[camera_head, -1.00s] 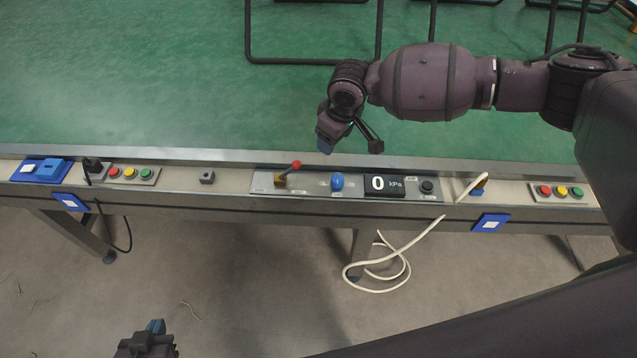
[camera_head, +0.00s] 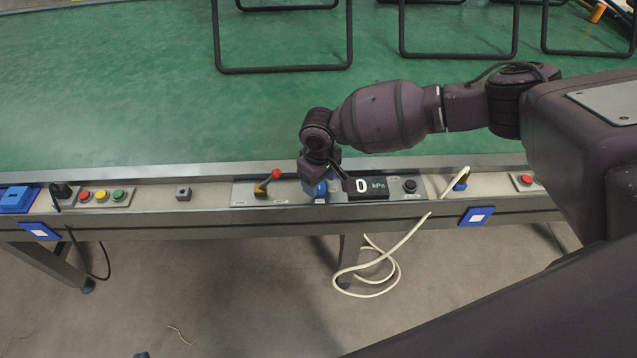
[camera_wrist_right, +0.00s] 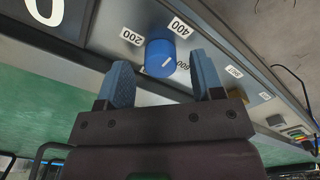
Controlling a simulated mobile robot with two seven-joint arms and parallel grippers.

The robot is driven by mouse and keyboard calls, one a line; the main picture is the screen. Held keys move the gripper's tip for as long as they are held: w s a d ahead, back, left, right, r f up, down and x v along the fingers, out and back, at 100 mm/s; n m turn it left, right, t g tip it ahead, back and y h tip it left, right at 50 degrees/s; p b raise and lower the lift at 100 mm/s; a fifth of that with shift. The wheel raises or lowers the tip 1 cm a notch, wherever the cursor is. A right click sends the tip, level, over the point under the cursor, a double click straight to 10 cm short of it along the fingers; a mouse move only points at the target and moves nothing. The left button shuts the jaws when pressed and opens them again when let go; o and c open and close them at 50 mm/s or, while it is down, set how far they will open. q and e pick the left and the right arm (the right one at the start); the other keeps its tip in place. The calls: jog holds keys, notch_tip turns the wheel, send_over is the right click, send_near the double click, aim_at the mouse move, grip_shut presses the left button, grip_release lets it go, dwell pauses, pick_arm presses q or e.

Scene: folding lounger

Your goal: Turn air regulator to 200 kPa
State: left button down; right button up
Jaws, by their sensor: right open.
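The pressure display (camera_head: 363,187) reads 0 kPa. Only a blue tip of my left gripper (camera_head: 141,355) shows at the bottom edge; its jaws cannot be made out.
A red-tipped valve lever (camera_head: 268,181) stands left of the knob, close to the gripper. A black knob (camera_head: 410,186) is right of the display. A white hose (camera_head: 405,240) hangs off the rail's front. Black tube frames (camera_head: 285,70) rest on the green surface.

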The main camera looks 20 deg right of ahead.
jog(key=shift+f, duration=0.65)
jog(key=shift+c, duration=0.2)
jog(key=c, duration=0.9)
